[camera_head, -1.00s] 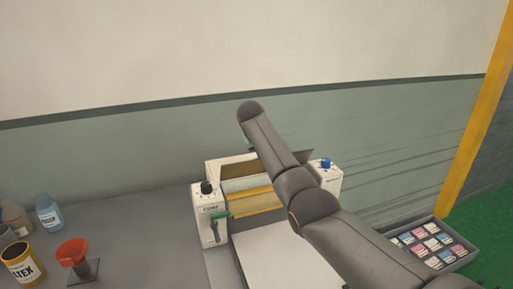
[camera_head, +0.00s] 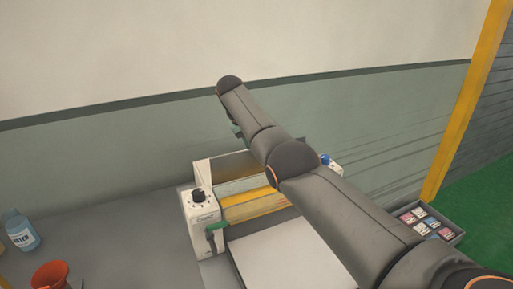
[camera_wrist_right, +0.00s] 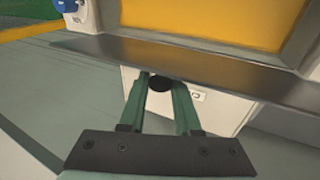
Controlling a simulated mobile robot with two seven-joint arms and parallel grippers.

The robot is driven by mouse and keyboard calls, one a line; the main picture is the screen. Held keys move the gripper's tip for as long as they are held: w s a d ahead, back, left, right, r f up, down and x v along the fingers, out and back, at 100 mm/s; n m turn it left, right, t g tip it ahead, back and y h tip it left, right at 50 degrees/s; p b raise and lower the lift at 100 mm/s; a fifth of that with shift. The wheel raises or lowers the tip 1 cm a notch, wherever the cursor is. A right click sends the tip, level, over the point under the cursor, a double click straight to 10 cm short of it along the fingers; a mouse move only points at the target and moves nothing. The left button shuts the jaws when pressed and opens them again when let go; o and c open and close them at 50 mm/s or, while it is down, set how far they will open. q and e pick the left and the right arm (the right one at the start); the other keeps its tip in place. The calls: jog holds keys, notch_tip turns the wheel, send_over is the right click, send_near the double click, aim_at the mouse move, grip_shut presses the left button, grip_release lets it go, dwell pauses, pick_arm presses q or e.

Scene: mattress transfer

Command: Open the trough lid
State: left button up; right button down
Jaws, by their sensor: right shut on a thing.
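The trough is part of a white machine (camera_head: 200,225) on the bench, with a yellow strip (camera_head: 250,205) across its front. My right arm crosses the trough and hides much of it. In the right wrist view a dark grey plate edge, apparently the lid (camera_wrist_right: 200,68), runs across in front of a yellow surface. My right gripper (camera_wrist_right: 160,80) has its green fingers shut on a round black knob (camera_wrist_right: 160,84) at the underside of this edge. In the head view the fingertips are hidden. My left gripper is not in view.
A white sheet (camera_head: 285,258) lies in front. A blue bottle (camera_head: 21,232) and an orange funnel (camera_head: 50,275) stand left, a sample tray (camera_head: 455,239) right.

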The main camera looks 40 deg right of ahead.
jog(key=c, duration=0.6)
grip_release()
jog(key=shift+c, duration=0.2)
